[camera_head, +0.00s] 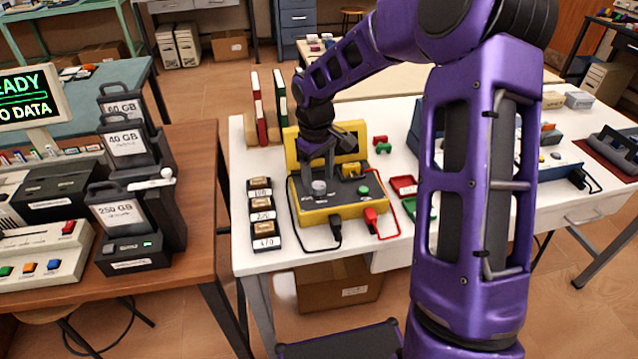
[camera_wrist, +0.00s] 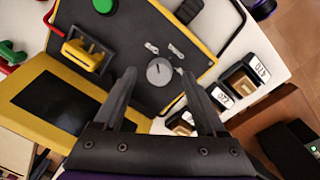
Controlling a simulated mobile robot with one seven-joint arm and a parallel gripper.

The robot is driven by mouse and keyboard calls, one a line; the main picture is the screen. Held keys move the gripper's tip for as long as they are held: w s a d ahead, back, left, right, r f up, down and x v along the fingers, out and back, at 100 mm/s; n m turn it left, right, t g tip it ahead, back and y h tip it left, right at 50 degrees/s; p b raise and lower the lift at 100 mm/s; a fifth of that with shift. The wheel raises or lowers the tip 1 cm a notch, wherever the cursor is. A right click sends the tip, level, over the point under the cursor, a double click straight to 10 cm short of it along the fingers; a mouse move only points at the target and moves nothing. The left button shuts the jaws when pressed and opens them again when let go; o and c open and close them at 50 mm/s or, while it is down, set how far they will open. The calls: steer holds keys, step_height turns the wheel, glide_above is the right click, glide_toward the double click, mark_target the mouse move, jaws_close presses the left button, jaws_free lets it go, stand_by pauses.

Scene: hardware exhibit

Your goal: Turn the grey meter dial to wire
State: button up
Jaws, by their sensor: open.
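The yellow meter (camera_head: 345,212) stands on the white table, with a dark face and a raised dark screen (camera_wrist: 57,105). Its grey dial (camera_head: 319,187) sits at the left of the face; it also shows in the wrist view (camera_wrist: 159,71) with a pointer line and small markings beside it that I cannot read. My gripper (camera_wrist: 158,85) is open, its two fingers on either side of the dial in that view. In the head view my gripper (camera_head: 318,165) is above and behind the dial. Whether the fingers touch it, I cannot tell.
A green button (camera_head: 363,190) and a yellow component (camera_wrist: 82,54) are on the meter's face. Black and red plugs (camera_head: 371,217) with cables are at its front. Several labelled component boxes (camera_head: 265,235) stand close to its left. Red and green trays (camera_head: 404,186) are to the right.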

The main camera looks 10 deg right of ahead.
steer(key=shift+f, duration=0.8)
jaws_close()
